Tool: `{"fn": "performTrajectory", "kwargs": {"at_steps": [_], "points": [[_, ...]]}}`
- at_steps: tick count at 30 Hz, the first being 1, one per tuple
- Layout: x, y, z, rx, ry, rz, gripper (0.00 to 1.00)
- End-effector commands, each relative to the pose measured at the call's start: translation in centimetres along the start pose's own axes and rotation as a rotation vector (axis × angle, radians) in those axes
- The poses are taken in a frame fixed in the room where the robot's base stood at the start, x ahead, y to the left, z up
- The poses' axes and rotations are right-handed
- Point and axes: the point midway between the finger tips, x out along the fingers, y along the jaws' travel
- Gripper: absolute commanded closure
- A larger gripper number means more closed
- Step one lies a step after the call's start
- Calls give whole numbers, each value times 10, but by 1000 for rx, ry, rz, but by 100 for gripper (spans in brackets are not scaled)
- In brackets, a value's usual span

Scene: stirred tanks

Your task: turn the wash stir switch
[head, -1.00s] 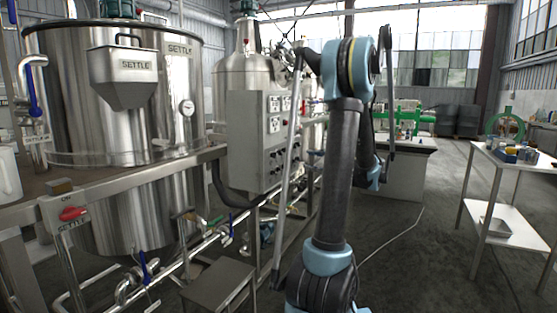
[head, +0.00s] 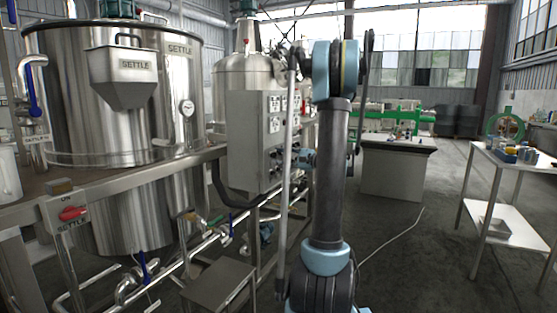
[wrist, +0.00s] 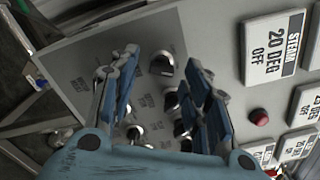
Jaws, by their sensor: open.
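A grey control panel (head: 246,145) stands behind my arm in the head view, with label plates and dark knobs on its face. In the wrist view the panel (wrist: 75,60) is close and tilted, with several dark and silver rotary switches. Their small labels are too blurred to read, so I cannot tell which is the wash stir switch. My gripper (wrist: 160,65) is open, its fingers pointing at the panel. One switch (wrist: 162,64) shows between the fingertips, and others are partly hidden by the fingers. I see no grip on any switch.
A plate reading 20 DEG OFF (wrist: 273,47) and a red button (wrist: 259,117) are right of my fingers. A large SETTLE tank (head: 120,190) and its railing fill the left in the head view. A white table (head: 510,165) stands right, with open floor before it.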

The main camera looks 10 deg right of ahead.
Motion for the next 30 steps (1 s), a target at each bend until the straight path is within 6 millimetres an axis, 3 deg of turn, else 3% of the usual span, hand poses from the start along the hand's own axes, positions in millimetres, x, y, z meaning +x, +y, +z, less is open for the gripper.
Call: {"fn": "performTrajectory", "kwargs": {"at_steps": [6,15,17,21,30], "points": [[14,0,0,0,-1,0,57],[15,0,0,0,0,0,57],[15,0,0,0,0,0,68],[15,0,0,0,0,0,100],[14,1,0,-16,1,2,100]]}}
